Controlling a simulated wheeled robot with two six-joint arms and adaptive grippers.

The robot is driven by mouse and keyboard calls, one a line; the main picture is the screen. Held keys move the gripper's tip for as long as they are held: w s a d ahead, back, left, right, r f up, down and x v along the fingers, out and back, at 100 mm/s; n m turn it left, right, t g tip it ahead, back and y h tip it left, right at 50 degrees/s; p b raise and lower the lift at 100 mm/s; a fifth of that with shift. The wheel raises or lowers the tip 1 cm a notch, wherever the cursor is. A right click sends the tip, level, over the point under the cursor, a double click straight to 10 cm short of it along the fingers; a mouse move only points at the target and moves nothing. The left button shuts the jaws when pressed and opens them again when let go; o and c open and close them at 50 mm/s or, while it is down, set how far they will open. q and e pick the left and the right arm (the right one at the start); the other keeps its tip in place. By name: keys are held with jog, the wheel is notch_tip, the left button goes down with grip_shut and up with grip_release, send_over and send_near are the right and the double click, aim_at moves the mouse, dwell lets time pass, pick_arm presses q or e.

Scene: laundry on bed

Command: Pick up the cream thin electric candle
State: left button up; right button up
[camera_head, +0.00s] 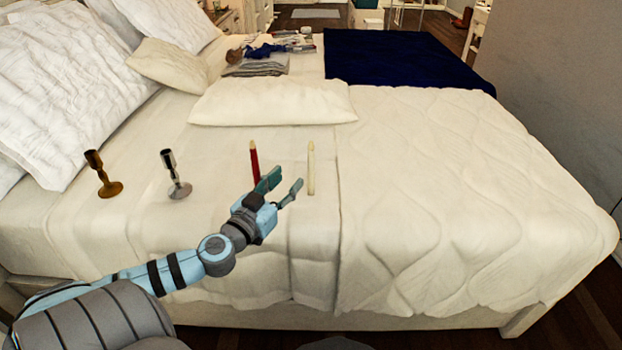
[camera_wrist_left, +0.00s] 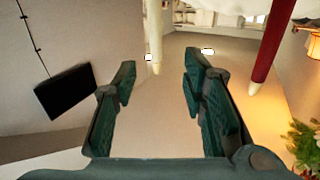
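The cream thin candle (camera_head: 311,168) stands upright on the bed, just right of my left gripper (camera_head: 284,185). In the left wrist view the cream candle (camera_wrist_left: 154,32) comes down from the top edge, in line with the gap between the two fingers. My left gripper (camera_wrist_left: 160,82) is open and nothing is between its fingers. A red candle (camera_head: 254,163) stands upright left of the cream one, beyond my gripper; its lower end is partly hidden. The red candle also shows at the right in the left wrist view (camera_wrist_left: 271,42). My right gripper is not in view.
A brass candlestick (camera_head: 103,175) and a silver candlestick (camera_head: 175,174) stand on the bed to the left. A white pillow (camera_head: 272,101) lies behind the candles. The quilt (camera_head: 455,185) to the right is clear. Folded clothes (camera_head: 257,66) lie farther back.

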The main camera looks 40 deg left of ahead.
aim_at(310, 161)
pick_arm(q)
jog(key=w, duration=0.3)
jog(key=w+p, duration=0.1)
jog(key=w, duration=0.3)
jog(key=w+a+p, duration=0.1)
jog(key=w, duration=0.3)
jog(key=shift+w+r, duration=0.1)
jog(key=shift+w, duration=0.2)
jog(key=shift+f, duration=0.2)
jog(key=shift+s, duration=0.1)
jog(key=c, duration=0.8)
grip_shut()
